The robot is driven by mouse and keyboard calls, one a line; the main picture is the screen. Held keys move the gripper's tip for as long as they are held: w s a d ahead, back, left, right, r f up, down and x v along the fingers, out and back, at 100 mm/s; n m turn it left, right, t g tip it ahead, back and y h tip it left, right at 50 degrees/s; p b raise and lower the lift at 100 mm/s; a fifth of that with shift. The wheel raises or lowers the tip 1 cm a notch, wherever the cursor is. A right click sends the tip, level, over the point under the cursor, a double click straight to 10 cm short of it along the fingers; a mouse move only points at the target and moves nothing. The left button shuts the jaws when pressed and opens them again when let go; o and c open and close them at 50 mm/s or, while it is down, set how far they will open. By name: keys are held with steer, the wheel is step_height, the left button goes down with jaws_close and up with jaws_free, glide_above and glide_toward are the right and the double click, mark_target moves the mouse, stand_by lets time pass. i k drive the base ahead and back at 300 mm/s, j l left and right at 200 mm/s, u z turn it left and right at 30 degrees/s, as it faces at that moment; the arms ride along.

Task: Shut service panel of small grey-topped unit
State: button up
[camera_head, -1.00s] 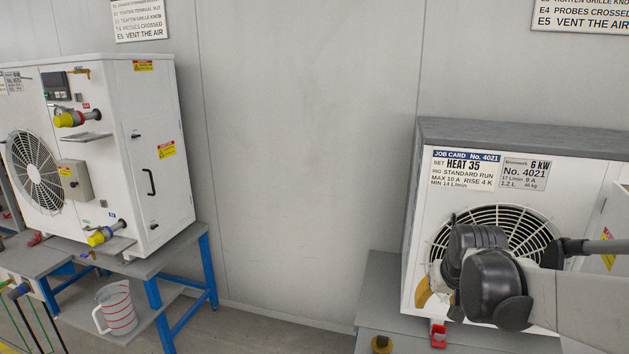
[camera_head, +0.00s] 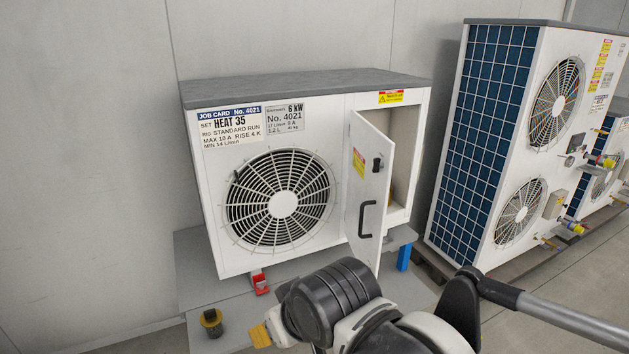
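The small grey-topped unit (camera_head: 215,175) stands on a grey bench in the middle of the head view, with a round fan grille and a job card on its front. Its service panel (camera_head: 367,180) is a white door at the right of the front, swung well open, with a black handle (camera_head: 366,219) and a black latch (camera_head: 378,163). The compartment (camera_head: 403,155) behind it is exposed; part of its inside is hidden by the panel. My arm crosses the bottom of the view, below and in front of the panel, apart from the handle. My gripper's fingers are not visible.
A tall white unit with blue fins (camera_head: 485,130) stands to the right, with a floor gap between. The bench (camera_head: 200,280) carries a red clamp (camera_head: 260,283) and a dark-and-brass fitting (camera_head: 211,322). Bare wall (camera_head: 85,150) fills the left.

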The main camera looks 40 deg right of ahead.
mark_target(367, 203)
steer(key=z, duration=1.15)
steer(key=i+l+u, duration=0.2)
steer(key=i+l, duration=0.1)
steer(key=l, duration=0.05)
